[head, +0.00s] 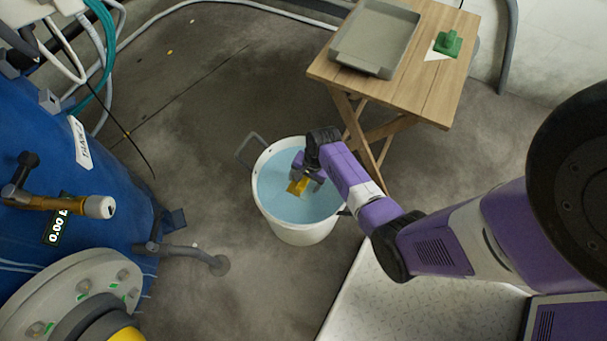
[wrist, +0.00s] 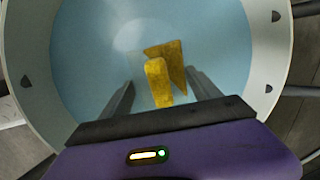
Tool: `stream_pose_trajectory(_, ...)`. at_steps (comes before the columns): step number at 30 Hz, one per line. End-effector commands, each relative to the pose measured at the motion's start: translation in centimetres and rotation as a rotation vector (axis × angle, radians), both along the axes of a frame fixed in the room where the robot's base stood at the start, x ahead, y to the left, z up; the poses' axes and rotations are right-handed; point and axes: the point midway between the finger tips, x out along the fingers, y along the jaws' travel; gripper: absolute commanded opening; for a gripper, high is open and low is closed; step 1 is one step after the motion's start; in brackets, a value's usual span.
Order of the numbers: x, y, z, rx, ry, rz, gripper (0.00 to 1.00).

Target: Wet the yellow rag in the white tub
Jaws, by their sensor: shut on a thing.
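The white tub (head: 304,234) stands on the floor in the middle of the head view, with pale blue water (head: 275,190) inside. Its round rim also shows in the wrist view (wrist: 37,70). My gripper (head: 303,180) reaches over the rim from the right and points down inside the tub. It is shut on the yellow rag (head: 296,188). In the wrist view the rag (wrist: 158,78) hangs folded between the two dark fingers (wrist: 160,92), over the blue water. I cannot tell whether the rag's lower end touches the water.
A large blue tank (head: 85,215) with taps and a pipe is at left. Grey floor (head: 190,110) is open between them.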

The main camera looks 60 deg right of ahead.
Motion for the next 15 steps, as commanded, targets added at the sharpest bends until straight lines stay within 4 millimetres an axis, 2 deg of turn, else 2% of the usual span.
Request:
stream_pose_trajectory(1, -0.1, 0.0, 0.8, 0.000, 0.000, 0.000, 0.00)
stream_pose_trajectory(15, -0.6, -0.4, 3.9, 0.000, 0.000, -0.001, 0.00)
